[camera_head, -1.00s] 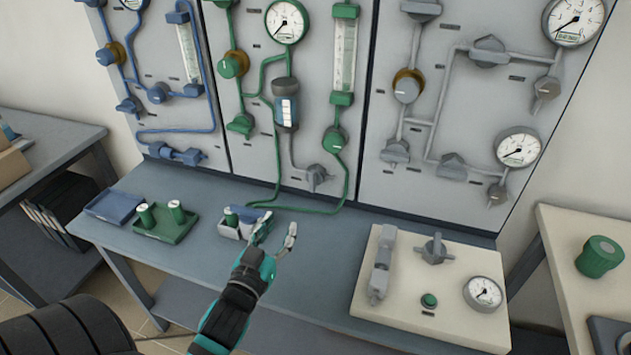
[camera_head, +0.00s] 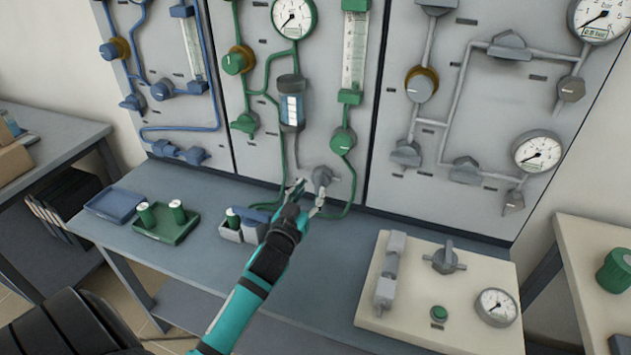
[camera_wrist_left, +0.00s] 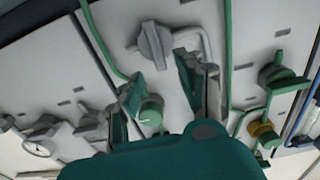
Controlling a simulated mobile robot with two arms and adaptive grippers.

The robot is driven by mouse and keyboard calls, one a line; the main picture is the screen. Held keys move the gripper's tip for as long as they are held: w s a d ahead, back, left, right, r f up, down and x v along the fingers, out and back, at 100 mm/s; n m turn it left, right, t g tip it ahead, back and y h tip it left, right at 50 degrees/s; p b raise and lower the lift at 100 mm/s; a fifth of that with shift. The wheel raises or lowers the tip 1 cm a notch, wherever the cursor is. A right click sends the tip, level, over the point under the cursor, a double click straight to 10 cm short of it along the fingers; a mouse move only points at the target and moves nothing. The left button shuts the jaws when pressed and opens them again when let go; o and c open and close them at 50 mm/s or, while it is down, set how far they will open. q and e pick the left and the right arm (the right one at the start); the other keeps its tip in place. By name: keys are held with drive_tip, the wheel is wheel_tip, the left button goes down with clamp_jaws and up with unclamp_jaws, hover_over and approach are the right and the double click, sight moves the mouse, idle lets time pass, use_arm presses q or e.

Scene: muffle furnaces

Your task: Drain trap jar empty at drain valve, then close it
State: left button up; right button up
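The trap jar (camera_head: 290,108) is a clear cylinder with dark caps on the middle panel, showing pale blue inside. A grey pipe leads down from it to the grey drain valve (camera_head: 322,178), low on that panel. My left gripper (camera_head: 308,196) is open, its fingertips spread just below and in front of the drain valve. In the left wrist view, the drain valve knob (camera_wrist_left: 155,42) lies beyond the gap between the open fingers (camera_wrist_left: 160,82). No contact with the knob shows. The liquid level is too small to read. My right gripper is not in view.
A green line loops below the drain valve near the gripper. A green knob (camera_head: 343,140) sits up and right of the valve.

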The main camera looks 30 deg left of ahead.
sight(317, 180)
use_arm(q)
drive_tip(key=shift+x, duration=2.25)
drive_tip(key=shift+c, duration=0.3)
clamp_jaws()
